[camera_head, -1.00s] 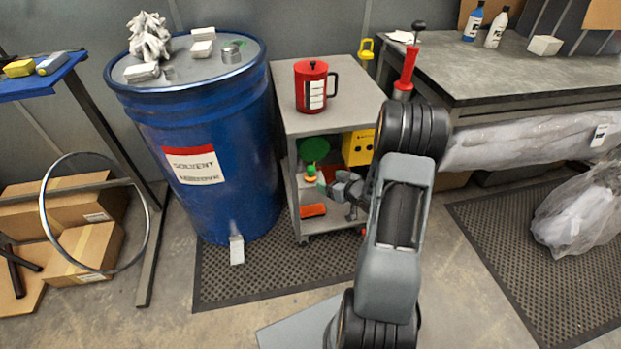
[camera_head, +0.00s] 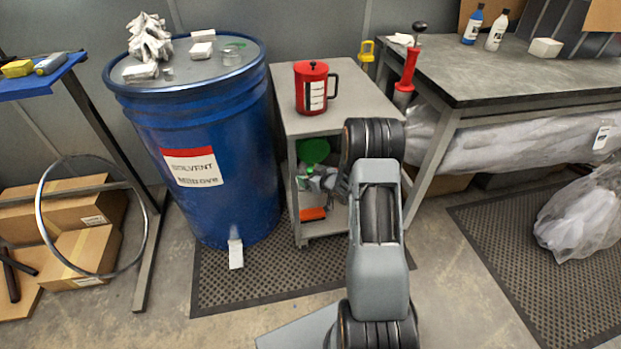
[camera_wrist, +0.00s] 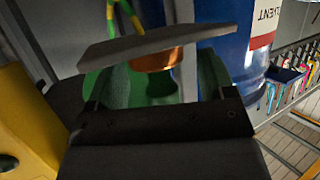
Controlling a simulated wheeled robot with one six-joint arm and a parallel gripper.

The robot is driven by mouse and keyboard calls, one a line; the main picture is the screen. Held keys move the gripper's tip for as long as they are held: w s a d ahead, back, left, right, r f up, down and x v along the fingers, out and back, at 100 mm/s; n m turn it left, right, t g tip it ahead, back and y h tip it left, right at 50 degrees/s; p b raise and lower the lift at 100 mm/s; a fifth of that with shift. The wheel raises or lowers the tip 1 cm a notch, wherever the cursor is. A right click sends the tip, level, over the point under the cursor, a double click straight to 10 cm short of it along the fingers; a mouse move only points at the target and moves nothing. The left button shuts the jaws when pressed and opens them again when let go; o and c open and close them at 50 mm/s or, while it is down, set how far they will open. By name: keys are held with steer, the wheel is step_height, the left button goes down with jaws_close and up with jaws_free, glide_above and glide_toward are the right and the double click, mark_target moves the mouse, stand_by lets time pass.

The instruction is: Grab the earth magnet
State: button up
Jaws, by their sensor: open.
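The earth magnet is most likely the copper-orange round piece (camera_wrist: 158,60) in the wrist view, with a green-and-yellow striped cable (camera_wrist: 126,14) above it in the picture. A grey slab crosses in front of it and hides part of it; I cannot tell what the slab is. My gripper (camera_head: 316,181) is open at the cart's lower opening in the head view and hides most of the magnet there. In the wrist view the magnet shows beyond the dark gripper body, with green surfaces on both sides. Contact cannot be made out.
The grey cart (camera_head: 345,90) has a red mug (camera_head: 310,88) on top and a green disc (camera_head: 313,150) inside. An orange block (camera_head: 312,214) lies low in it. A yellow box (camera_wrist: 22,120) is close by in the wrist view. The blue solvent drum (camera_head: 205,130) stands left.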

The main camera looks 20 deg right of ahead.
steer(key=shift+w, duration=0.1)
steer(key=c, duration=1.1)
steer(key=shift+r, duration=0.1)
steer(key=shift+c, duration=0.2)
